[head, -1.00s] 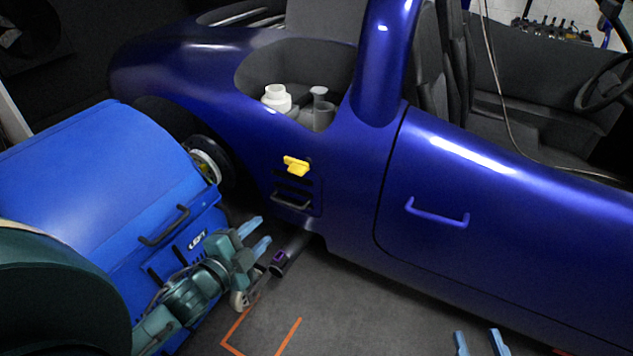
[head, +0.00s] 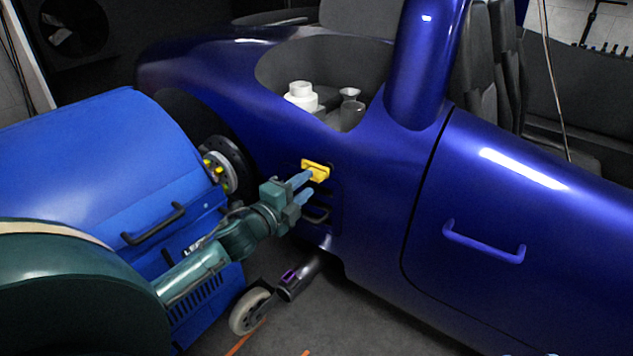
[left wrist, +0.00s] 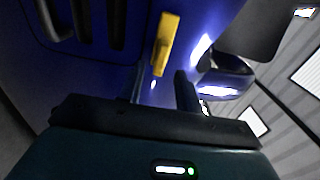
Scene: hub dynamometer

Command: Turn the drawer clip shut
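The yellow drawer clip (head: 316,169) sits on the blue car body's side panel, above a small dark drawer handle (head: 317,215). It lies slanted across the panel in the head view. My left gripper (head: 306,185) is open with its light-blue fingers pointing at the clip, one near its lower edge and one below. In the left wrist view the clip (left wrist: 165,44) stands nearly upright, ahead of and between the two dark fingers (left wrist: 160,88). I see no grip on it; contact is unclear. My right gripper is not in view.
A blue machine with a handle (head: 155,223) stands close on the left, with a wheel hub (head: 220,170) beside it. A caster wheel (head: 250,310) is below my left arm. A white container (head: 300,97) sits in the car's recess. A door handle (head: 484,241) sticks out at right.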

